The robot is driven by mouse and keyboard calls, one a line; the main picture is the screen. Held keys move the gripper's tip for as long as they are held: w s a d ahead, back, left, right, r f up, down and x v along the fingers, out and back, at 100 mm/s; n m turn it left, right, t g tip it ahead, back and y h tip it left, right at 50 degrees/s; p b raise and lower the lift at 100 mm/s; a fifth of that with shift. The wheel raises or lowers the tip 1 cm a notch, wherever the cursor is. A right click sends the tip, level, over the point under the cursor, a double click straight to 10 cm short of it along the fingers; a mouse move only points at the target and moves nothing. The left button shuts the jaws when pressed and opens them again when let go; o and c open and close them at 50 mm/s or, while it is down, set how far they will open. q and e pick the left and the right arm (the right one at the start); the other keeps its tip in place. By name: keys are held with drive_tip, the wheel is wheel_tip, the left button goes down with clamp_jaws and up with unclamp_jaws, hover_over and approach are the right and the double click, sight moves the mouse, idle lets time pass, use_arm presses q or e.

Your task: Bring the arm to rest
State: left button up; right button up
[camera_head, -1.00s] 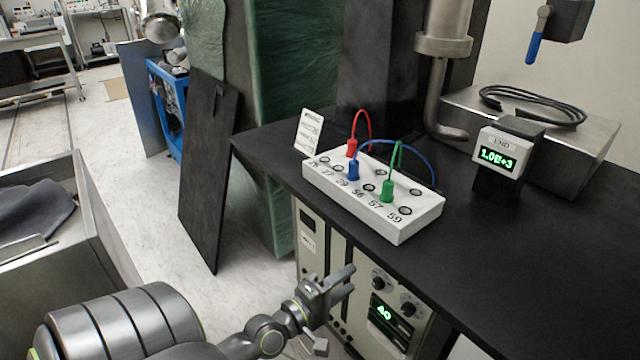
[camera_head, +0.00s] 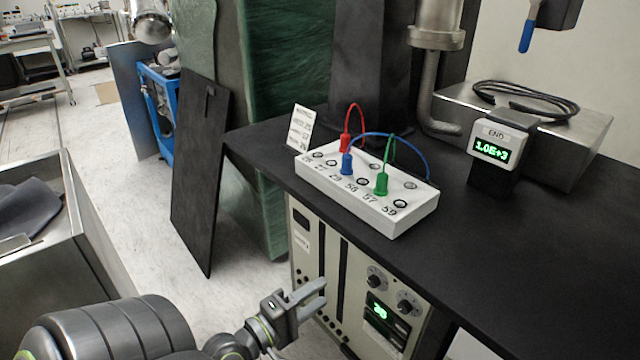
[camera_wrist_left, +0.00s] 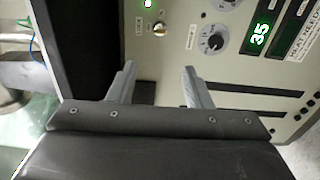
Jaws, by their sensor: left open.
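My left gripper (camera_head: 312,297) is low in the head view, in front of the rack panel (camera_head: 342,262) under the black bench. Its two fingers are apart with nothing between them. In the left wrist view the open fingers (camera_wrist_left: 158,84) point toward the panel, which has knobs, a toggle and a green display (camera_wrist_left: 260,35) reading about 35. I cannot tell how close the fingertips are to the panel. My right gripper is not in view.
The black bench (camera_head: 520,235) holds a white socket box (camera_head: 408,222) with red, blue and green cables, and a meter (camera_head: 492,150) reading 1.0E+3. A dark board (camera_head: 200,170) leans left of the bench. A metal bin (camera_head: 95,265) stands at the left. Pale floor lies between.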

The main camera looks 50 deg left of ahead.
use_arm(q)
drive_tip(key=s+d+f+m+g, duration=0.2)
drive_tip(key=s+f+m+g, duration=0.15)
drive_tip(key=f, duration=0.55)
drive_tip(key=s+d+f+m+g, duration=0.25)
drive_tip(key=f+m+g, duration=0.25)
drive_tip(key=f, duration=0.3)
drive_tip(key=s+d+f+m+g, duration=0.1)
drive_tip(key=s+f+m+g, duration=0.3)
drive_tip(key=f, duration=0.5)
drive_tip(key=s+a+f+m+g+y+p, duration=0.1)
drive_tip(key=s+f+m+g+p, duration=0.1)
drive_tip(key=s+p, duration=0.7)
drive_tip(key=s+a+f+m+g+y+p, duration=0.1)
drive_tip(key=s+f+m+g+p, duration=0.1)
drive_tip(key=s+f+p, duration=0.3)
drive_tip(key=s+p, duration=0.4)
drive_tip(key=shift+y, duration=0.3)
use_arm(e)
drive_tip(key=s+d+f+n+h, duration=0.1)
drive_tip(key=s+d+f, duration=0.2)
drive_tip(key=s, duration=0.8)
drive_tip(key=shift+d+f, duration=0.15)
